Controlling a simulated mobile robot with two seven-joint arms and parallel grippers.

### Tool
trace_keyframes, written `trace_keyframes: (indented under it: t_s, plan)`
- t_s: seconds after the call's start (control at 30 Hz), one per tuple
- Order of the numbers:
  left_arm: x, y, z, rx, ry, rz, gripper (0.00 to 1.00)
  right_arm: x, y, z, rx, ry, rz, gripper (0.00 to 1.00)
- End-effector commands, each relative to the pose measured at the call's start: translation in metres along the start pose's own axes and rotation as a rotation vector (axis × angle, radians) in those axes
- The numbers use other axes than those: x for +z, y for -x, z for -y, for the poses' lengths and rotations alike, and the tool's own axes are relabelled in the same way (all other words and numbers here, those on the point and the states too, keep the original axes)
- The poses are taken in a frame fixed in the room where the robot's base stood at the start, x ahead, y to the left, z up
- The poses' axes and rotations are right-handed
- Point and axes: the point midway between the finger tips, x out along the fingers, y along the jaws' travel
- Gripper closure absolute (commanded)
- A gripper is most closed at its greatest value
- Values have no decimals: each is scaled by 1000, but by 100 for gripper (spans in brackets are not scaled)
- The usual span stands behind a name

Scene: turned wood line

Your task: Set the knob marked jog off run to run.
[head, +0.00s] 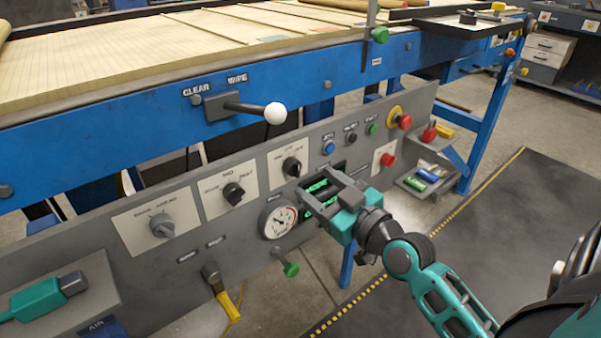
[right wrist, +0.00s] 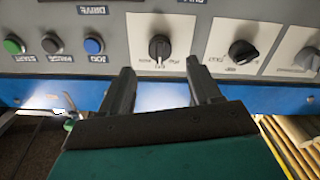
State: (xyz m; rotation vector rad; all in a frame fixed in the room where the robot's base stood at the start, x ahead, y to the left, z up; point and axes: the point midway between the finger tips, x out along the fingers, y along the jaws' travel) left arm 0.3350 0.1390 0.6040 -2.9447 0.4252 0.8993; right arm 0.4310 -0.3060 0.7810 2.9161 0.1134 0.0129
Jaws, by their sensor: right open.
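Three dark rotary knobs sit on light plates along the grey control panel (head: 130,262). My right gripper (head: 318,188) is open and empty, in front of the panel, right of and below the knob in the head view. In the right wrist view its two fingers (right wrist: 162,85) are apart and not touching the knob. My left gripper is not in view.
The other knobs (head: 233,193) (head: 162,226) are to the left. A round gauge (head: 279,220) is below, push buttons (head: 329,147) to the right. A white-balled lever (head: 274,113) sticks out above. A green-knobbed valve (head: 290,269) projects below. The floor at right is clear.

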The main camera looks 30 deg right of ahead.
Motion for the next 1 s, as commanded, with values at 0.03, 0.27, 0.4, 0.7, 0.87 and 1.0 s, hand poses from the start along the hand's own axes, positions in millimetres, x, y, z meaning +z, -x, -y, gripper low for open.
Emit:
trace_keyframes:
  t_s: [0.03, 0.27, 0.4, 0.7, 0.87, 1.0]
  plan:
    - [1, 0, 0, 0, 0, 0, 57, -1, -8, 0, 2, -2, -4, 37]
    - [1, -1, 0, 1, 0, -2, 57, 0, -40, 0, 1, -1, -2, 37]
    - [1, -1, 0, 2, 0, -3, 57, 0, -52, 0, 1, -2, -1, 37]
    - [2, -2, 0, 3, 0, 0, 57, 0, -59, 0, -1, 1, 1, 37]
    - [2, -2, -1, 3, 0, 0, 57, 0, -59, 0, 0, 1, 1, 39]
    - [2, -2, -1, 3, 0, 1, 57, 0, -59, 0, 0, 1, 1, 53]
